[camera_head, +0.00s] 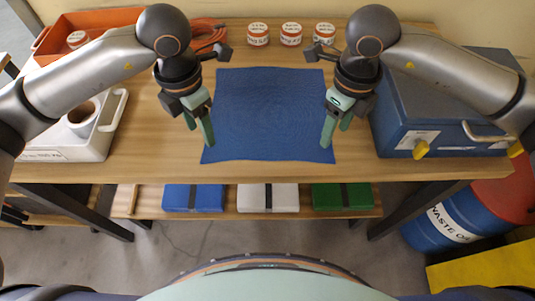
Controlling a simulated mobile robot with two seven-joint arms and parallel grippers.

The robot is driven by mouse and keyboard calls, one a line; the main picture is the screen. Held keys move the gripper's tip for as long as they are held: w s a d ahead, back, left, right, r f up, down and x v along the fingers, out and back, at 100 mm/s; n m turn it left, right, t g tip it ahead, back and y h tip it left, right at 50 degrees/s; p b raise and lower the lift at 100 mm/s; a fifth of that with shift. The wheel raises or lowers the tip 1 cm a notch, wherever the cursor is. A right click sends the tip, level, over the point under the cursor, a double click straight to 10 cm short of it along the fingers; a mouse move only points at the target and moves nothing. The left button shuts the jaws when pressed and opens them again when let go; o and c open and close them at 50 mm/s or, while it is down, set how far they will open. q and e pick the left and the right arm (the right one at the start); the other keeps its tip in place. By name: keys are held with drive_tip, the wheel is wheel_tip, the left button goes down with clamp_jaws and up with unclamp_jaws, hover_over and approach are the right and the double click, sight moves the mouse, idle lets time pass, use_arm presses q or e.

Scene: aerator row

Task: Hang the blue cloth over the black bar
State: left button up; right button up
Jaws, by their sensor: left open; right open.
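The blue cloth (268,115) lies flat and spread out on the wooden table, its front edge near the table's front edge. My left gripper (200,136) is open at the cloth's left edge, fingers pointing down near its front left corner. My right gripper (335,136) is open at the cloth's right edge, near its front right corner. Neither gripper holds anything. I cannot tell whether the fingertips touch the cloth. I cannot make out the black bar in this view.
A blue case (440,110) stands on the right, a white tray (105,140) and an orange bin (62,42) on the left. Several small jars (290,33) stand at the back. A lower shelf (140,202) holds boxes.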

sight(209, 156)
use_arm(q)
wheel_tip(209, 156, down, 7)
drive_tip(key=shift+s+f, duration=0.15)
use_arm(e)
wheel_tip(209, 156, down, 7)
drive_tip(key=shift+s+f, duration=0.1)
drive_tip(key=shift+f, duration=0.05)
use_arm(q)
drive_tip(key=shift+f, duration=0.2)
use_arm(e)
drive_tip(key=shift+f, duration=0.2)
use_arm(q)
clamp_jaws()
use_arm(e)
clamp_jaws()
idle(0.6)
use_arm(q)
drive_tip(key=shift+r, duration=0.2)
use_arm(e)
drive_tip(key=shift+r, duration=0.2)
